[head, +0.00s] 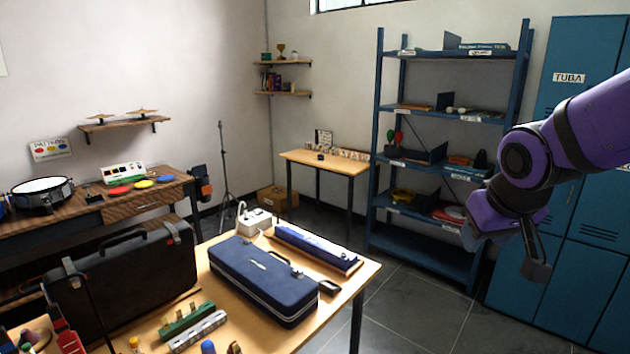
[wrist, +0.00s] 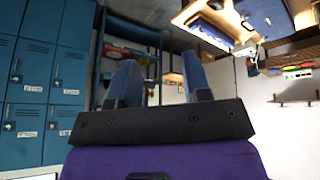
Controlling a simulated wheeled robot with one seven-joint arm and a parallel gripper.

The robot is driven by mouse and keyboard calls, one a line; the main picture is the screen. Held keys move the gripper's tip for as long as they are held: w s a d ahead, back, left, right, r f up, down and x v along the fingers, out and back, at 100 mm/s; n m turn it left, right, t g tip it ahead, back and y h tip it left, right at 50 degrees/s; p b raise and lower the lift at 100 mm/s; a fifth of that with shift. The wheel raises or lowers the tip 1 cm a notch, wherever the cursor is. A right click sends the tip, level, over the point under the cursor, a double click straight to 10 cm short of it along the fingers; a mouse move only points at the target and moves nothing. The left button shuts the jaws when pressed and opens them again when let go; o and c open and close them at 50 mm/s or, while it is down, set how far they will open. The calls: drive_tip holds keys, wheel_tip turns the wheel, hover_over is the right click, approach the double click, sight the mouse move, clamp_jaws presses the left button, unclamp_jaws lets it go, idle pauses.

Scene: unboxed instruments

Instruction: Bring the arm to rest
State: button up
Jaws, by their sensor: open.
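My purple arm (head: 560,140) reaches in from the right edge of the head view, bent at the wrist. My gripper (head: 507,252) hangs in the air in front of the blue lockers, right of the shelf rack. In the wrist view my gripper (wrist: 160,75) shows two separated fingers with nothing between them. It touches nothing that I can see.
The wooden table (head: 368,268) bears a dark blue case (head: 262,280), a long blue case (head: 315,248) and a white power block (head: 254,220). The blue rack (head: 425,250) and blue lockers (head: 575,275) stand behind my arm. Floor (head: 420,310) between table and lockers is clear.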

drive_tip(key=s+d+r, duration=0.1)
drive_tip(key=s+r, duration=0.2)
drive_tip(key=s, duration=0.4)
drive_tip(key=s+d+r+m, duration=0.1)
drive_tip(key=s+d+r, duration=0.1)
drive_tip(key=s, duration=0.5)
drive_tip(key=shift+s+r+y, duration=0.3)
drive_tip(key=shift+s+r, duration=0.05)
drive_tip(key=shift+r, duration=0.3)
